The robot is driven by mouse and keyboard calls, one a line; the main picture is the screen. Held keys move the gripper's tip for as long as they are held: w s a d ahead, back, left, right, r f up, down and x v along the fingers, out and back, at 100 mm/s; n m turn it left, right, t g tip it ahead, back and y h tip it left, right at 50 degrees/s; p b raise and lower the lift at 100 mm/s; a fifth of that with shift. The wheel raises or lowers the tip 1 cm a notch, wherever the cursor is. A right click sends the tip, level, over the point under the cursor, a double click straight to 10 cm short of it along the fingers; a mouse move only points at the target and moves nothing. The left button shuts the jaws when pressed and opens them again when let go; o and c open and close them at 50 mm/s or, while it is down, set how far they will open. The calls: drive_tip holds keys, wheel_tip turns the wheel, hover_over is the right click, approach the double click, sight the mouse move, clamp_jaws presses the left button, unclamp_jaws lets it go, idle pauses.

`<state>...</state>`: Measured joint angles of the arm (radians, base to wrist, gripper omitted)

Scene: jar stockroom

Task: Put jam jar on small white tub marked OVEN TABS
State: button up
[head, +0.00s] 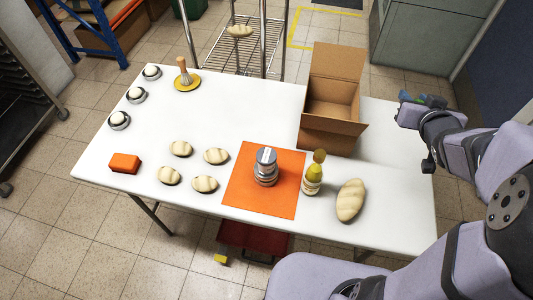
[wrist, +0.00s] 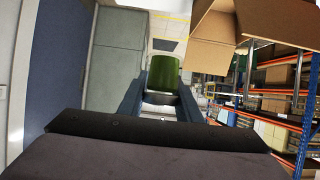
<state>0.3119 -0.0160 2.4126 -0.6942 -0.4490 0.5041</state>
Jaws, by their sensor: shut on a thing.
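My gripper (head: 418,101) is raised at the right, beyond the table's right edge in the head view. In the wrist view my gripper (wrist: 163,98) has its blue fingers shut on a green cylindrical thing (wrist: 164,70) with a pale grey lower end. I cannot tell from its look whether this is the jam jar. On an orange mat (head: 240,193) stands an upright stack (head: 266,170) of round grey and silvery containers with a grey-blue top. No OVEN TABS lettering can be read, so I cannot point out the tub.
An open cardboard box (head: 331,122) stands at the table's back right. A yellow bottle (head: 312,180) and a large loaf (head: 350,201) are right of the mat. Several rolls (head: 216,156) and an orange block (head: 125,163) lie left.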

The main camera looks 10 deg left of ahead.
drive_tip(key=a+r+n+y+p, duration=0.1)
drive_tip(key=a+n+y+p, duration=0.25)
drive_tip(key=a, duration=0.75)
drive_tip(key=n+g+y+p, duration=0.4)
drive_tip(key=n+g+y, duration=0.3)
drive_tip(key=n+y, duration=0.15)
hover_over(266, 161)
drive_tip(key=w+a, duration=0.3)
drive_tip(key=w, duration=0.1)
wheel_tip(266, 161, down, 4)
wheel_tip(266, 161, down, 7)
drive_tip(key=shift+s+a+h, duration=0.15)
drive_tip(key=shift+a+h, duration=0.05)
drive_tip(key=shift+h, duration=0.1)
drive_tip(key=shift+f, duration=0.1)
drive_tip(key=shift+f+p, duration=0.35)
drive_tip(key=shift+f, duration=1.6)
drive_tip(key=shift+f, duration=0.1)
